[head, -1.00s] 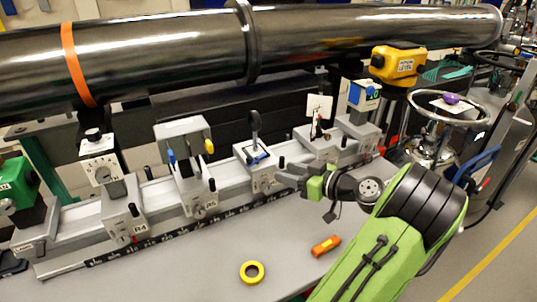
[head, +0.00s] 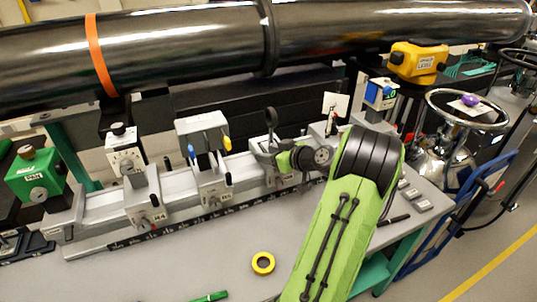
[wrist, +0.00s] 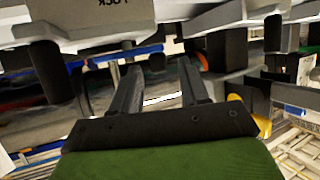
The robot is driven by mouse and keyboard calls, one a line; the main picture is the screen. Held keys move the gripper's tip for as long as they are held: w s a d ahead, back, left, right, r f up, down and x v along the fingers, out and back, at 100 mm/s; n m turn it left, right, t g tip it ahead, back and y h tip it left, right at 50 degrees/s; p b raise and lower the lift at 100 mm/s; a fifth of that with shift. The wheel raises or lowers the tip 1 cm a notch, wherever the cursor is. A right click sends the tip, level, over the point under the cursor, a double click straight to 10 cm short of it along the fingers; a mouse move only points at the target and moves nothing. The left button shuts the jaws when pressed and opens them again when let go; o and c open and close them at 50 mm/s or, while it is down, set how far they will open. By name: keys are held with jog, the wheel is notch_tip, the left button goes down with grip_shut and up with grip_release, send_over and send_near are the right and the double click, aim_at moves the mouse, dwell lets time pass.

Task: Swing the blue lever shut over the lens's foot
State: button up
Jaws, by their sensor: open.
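The lens (head: 271,117) is a dark round disc on a stem, upright on a grey carriage (head: 272,179) on the bench rail. My gripper (head: 259,148) is at this carriage, just below the lens, pointing left. In the wrist view my gripper (wrist: 160,90) has two dark fingers spread apart with nothing held between them. The lens's foot and the blue lever are hidden behind my gripper in the head view. A blue strip crosses behind the fingers in the wrist view; I cannot tell whether it is the lever.
A neighbouring carriage with blue and yellow handles (head: 206,150) stands left on the rail. A white card (head: 335,104) stands on the right. A yellow tape ring (head: 263,263) and a green pen (head: 210,297) lie on the bench. The large pipe (head: 180,50) runs overhead.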

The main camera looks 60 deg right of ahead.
jog(key=shift+w+f, duration=0.15)
jog(key=shift+w, duration=0.15)
jog(key=shift+c, duration=0.3)
grip_shut()
